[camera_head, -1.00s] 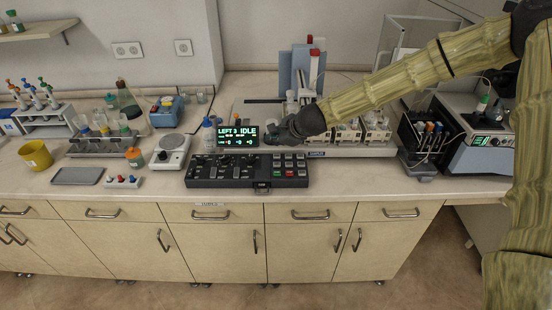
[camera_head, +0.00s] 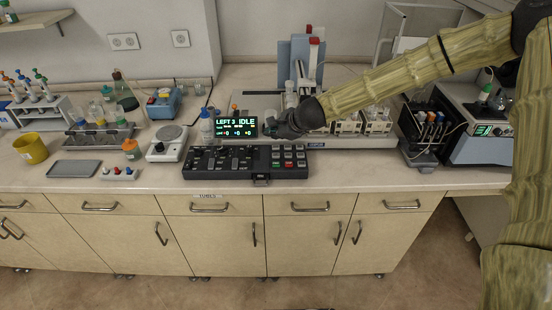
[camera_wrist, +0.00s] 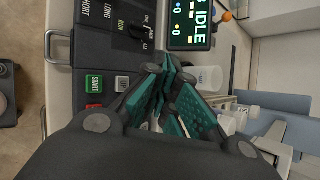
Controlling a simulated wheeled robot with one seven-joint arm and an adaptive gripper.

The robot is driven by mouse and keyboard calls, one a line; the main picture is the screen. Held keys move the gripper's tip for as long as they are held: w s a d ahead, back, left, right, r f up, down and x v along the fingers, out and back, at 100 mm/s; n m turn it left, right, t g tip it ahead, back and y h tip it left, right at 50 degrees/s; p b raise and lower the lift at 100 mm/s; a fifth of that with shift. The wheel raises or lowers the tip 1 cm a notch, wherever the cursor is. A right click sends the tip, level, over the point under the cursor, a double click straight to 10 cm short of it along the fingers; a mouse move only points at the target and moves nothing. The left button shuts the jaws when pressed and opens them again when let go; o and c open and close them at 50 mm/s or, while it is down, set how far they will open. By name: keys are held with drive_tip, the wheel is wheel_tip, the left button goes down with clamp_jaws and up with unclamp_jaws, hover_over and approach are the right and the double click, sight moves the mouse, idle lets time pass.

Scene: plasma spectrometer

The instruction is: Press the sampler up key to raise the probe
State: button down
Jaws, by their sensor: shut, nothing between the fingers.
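The black control panel (camera_head: 215,172) lies at the front of the bench, with a block of grey, green and red keys (camera_head: 289,156) at its right end. My gripper (camera_head: 270,131) is shut and empty, above the back of the key block, just right of the lit display (camera_head: 236,128). In the wrist view the shut teal fingers (camera_wrist: 165,70) hang over the panel's edge. A green START key (camera_wrist: 95,84), a grey key (camera_wrist: 122,84) and a red key (camera_wrist: 93,106) show beside them. The gripper hides other keys. I cannot read which is the sampler up key, nor see any contact.
The display reads "LEFT 3 IDLE". A sampler unit with racks (camera_head: 350,142) stands behind and right of my gripper. A white bottle (camera_head: 206,127) stands left of the display, and a balance (camera_head: 167,144) is further left.

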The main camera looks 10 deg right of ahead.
sight(274, 156)
drive_tip(key=shift+f+b, duration=1.9)
drive_tip(key=shift+f, duration=1)
drive_tip(key=shift+f, duration=0.15)
drive_tip(key=shift+f+b, duration=0.25)
drive_tip(key=shift+b, duration=0.1)
drive_tip(key=shift+f+b, duration=0.35)
drive_tip(key=shift+f, duration=0.05)
drive_tip(key=shift+r, duration=0.15)
drive_tip(key=shift+r+p, duration=0.65)
drive_tip(key=shift+r, duration=0.05)
drive_tip(key=shift+r+p, duration=1.95)
drive_tip(key=shift+r, duration=0.6)
